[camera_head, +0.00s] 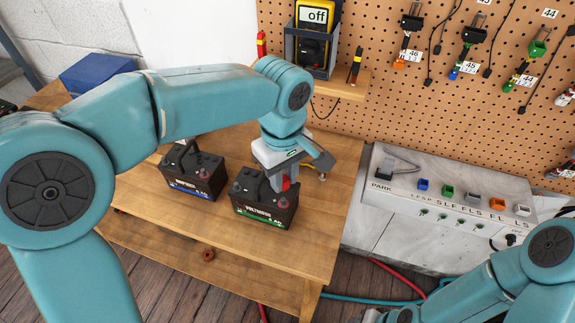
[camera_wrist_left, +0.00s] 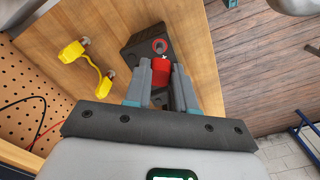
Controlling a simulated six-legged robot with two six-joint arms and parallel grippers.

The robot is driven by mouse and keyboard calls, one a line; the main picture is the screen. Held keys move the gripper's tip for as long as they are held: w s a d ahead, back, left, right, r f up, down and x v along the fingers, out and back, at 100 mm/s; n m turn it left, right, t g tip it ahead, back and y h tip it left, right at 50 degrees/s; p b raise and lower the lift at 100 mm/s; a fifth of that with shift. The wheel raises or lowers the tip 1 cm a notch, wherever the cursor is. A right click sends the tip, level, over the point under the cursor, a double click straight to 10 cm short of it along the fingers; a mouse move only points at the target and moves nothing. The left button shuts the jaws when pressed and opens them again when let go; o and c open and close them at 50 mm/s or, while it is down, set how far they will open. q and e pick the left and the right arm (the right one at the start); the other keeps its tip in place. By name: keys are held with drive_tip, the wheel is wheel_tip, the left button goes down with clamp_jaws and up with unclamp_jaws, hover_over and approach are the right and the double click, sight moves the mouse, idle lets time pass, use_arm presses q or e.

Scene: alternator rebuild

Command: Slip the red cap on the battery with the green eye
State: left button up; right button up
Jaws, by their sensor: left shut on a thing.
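My left gripper (camera_head: 287,184) is shut on a red cap (camera_wrist_left: 162,70), which shows between its two fingers in the left wrist view. The gripper points down over the right-hand black battery (camera_head: 265,212), which has a green stripe along its front. In the left wrist view the battery (camera_wrist_left: 133,50) lies just beyond the fingers, with a round terminal on top. I cannot tell whether the cap touches it. A second black battery (camera_head: 195,175), with a blue stripe, stands to the left. The green eye is too small to make out. Of my right arm, only links show at the lower right.
Both batteries stand on a wooden bench (camera_head: 185,235). A yellow part (camera_wrist_left: 85,62) with metal ends lies beside the green-striped battery. A grey switch panel (camera_head: 440,205) stands right of the bench. A meter reading "off" (camera_head: 315,17) sits on a shelf against the pegboard.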

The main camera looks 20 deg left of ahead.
sight(283, 200)
use_arm(q)
drive_tip(key=shift+w+a, duration=0.1)
drive_tip(key=shift+w+a+f, duration=0.1)
drive_tip(key=shift+f, duration=0.15)
drive_tip(key=f+b, duration=0.3)
drive_tip(key=shift+s+d+f, duration=0.2)
drive_tip(key=shift+s, duration=0.1)
drive_tip(key=shift+w+a+f+b, duration=0.1)
drive_tip(key=shift+w+f+b, duration=0.05)
drive_tip(key=shift+f+b, duration=0.35)
drive_tip(key=shift+r, duration=0.15)
use_arm(e)
drive_tip(key=f, duration=0.4)
drive_tip(key=shift+w, duration=0.4)
use_arm(q)
drive_tip(key=shift+r, duration=0.1)
use_arm(e)
drive_tip(key=shift+s, duration=0.15)
use_arm(q)
drive_tip(key=shift+w, duration=0.15)
use_arm(e)
drive_tip(key=shift+r, duration=0.1)
use_arm(q)
drive_tip(key=shift+s, duration=0.25)
use_arm(e)
drive_tip(key=shift+r, duration=0.1)
